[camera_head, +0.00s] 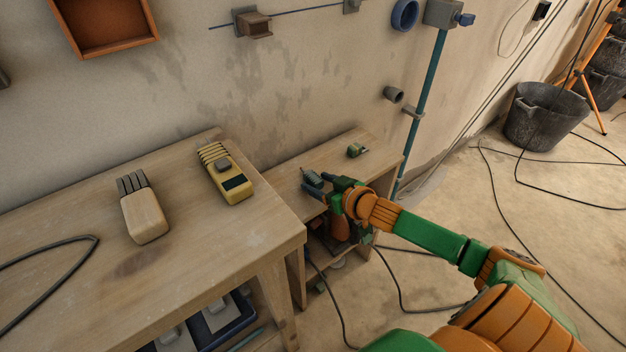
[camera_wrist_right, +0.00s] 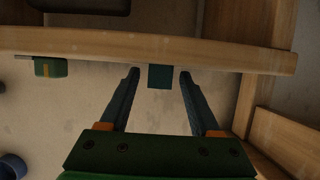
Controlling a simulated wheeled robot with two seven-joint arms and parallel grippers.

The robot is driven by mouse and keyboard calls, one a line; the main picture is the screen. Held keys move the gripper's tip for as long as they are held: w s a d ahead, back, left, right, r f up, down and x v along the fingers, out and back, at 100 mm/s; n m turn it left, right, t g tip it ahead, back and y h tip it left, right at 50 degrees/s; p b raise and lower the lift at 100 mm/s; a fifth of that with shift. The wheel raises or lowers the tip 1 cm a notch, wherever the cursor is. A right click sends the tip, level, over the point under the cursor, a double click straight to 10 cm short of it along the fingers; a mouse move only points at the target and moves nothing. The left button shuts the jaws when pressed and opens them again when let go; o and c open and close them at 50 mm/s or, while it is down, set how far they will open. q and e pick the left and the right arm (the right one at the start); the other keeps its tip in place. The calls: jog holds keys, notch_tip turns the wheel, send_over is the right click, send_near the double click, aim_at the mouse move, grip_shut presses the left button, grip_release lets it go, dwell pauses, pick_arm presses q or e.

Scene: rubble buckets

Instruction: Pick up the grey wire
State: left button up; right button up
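A dark grey wire (camera_head: 95,240) lies in a loop on the wooden workbench at the left edge of the head view. Other thin dark wires (camera_head: 402,300) run over the floor; I cannot tell which one the task names. My right gripper (camera_head: 322,184) is over the lower bench, far to the right of the looped wire. In the right wrist view its two fingers (camera_wrist_right: 159,78) are apart. A small teal block (camera_wrist_right: 160,77) shows in the gap between the fingertips, clear of both. My left gripper is not in view.
A black bucket (camera_head: 540,118) stands at the back right. Floor wires cross the open room.

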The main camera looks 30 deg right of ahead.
grip_shut()
notch_tip(320, 180, up, 3)
jog(key=shift+r+p, duration=0.15)
jog(key=shift+p, duration=0.65)
jog(key=s+d+r+p, duration=0.2)
jog(key=s+r+p, duration=0.2)
jog(key=s+r, duration=0.1)
jog(key=s+d+r+p, duration=0.3)
jog(key=s+r+p, duration=0.1)
jog(key=s, duration=0.4)
jog(key=shift+d+r+p, duration=0.3)
jog(key=shift+r+p, duration=0.05)
jog(key=shift+p, duration=0.45)
